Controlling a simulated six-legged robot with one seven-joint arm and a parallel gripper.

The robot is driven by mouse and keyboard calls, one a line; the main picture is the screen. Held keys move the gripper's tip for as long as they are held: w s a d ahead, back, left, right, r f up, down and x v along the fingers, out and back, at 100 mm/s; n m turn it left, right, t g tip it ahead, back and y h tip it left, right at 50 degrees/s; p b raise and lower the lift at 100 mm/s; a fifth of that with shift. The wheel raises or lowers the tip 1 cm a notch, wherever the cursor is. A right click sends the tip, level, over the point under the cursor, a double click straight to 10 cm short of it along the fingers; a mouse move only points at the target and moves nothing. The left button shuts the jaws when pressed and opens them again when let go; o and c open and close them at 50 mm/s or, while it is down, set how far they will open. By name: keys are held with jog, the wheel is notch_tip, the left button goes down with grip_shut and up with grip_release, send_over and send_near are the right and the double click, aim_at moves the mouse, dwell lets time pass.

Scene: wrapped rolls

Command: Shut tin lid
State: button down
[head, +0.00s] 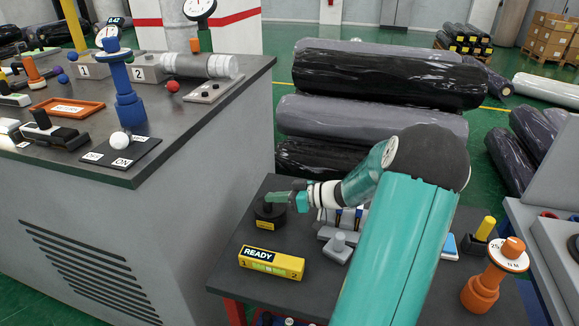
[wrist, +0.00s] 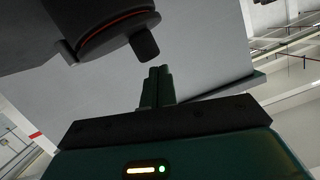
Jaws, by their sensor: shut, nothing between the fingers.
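The tin (head: 268,211) is a low, round black container with a yellow label on its front, on the dark table. In the wrist view the dark round body with an orange line around it (wrist: 112,33) looks like the same tin, with a short black tab (wrist: 146,44) sticking out. In the wrist view my gripper's fingers (wrist: 158,72) are together and empty, close to the tab. I cannot tell whether they touch it or how far the lid stands open.
A yellow READY box (head: 271,263) lies in front of the tin. A grey block with a knob (head: 340,246) stands to the right, partly behind my arm. An orange post (head: 482,290) is at the table's right. A tall grey counter (head: 215,180) rises on the left.

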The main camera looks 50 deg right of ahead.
jog(key=shift+s+a+f, duration=0.1)
jog(key=shift+a+f, duration=0.05)
jog(key=shift+f, duration=0.15)
dwell(0.5)
